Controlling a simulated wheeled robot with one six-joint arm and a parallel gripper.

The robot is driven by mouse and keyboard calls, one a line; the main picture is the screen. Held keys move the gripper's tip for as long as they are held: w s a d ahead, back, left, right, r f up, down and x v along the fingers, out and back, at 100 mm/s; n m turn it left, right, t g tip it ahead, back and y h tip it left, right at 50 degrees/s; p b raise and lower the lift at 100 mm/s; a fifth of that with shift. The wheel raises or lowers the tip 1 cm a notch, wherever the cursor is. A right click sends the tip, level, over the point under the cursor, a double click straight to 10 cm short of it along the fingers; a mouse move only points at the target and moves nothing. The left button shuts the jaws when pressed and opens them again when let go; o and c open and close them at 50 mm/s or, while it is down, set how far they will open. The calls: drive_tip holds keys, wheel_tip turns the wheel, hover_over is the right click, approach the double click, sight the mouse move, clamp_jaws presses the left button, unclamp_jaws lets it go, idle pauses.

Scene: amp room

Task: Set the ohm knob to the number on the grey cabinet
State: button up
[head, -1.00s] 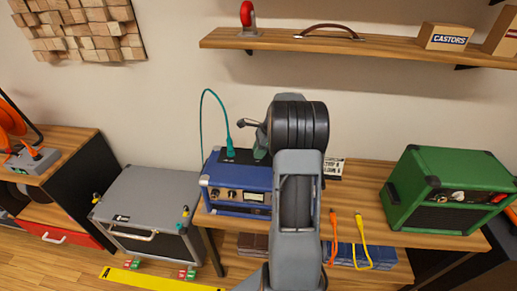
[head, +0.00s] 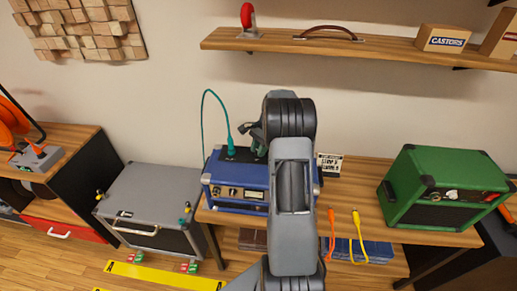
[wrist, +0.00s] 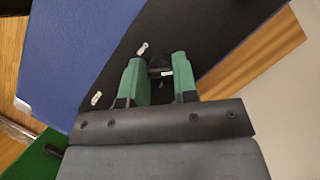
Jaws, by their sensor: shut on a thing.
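The blue amp (head: 240,176) stands on the wooden bench, with a black panel on its top and a teal cable plugged in there. My gripper (wrist: 160,82) has two green fingers pointing at this black panel, and they are shut on a small dark knob (wrist: 159,68) with a pale mark. I cannot read a number or an ohm scale beside the knob. In the head view my gripper (head: 260,140) is over the amp's top, mostly hidden by my arm. The grey cabinet (head: 160,187) stands on the floor at left.
A green amp (head: 445,188) stands on the bench at right. A small sign (head: 329,165) stands behind my arm. Orange and yellow cables (head: 357,237) hang at the bench front. A wall shelf (head: 360,47) is above.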

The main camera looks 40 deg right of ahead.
idle(0.5)
drive_tip(key=o, duration=0.9)
drive_tip(key=shift+o, duration=0.2)
drive_tip(key=v, duration=1.3)
drive_tip(key=shift+r+b, duration=0.4)
drive_tip(key=shift+w+d, duration=0.1)
drive_tip(key=shift+w, duration=0.05)
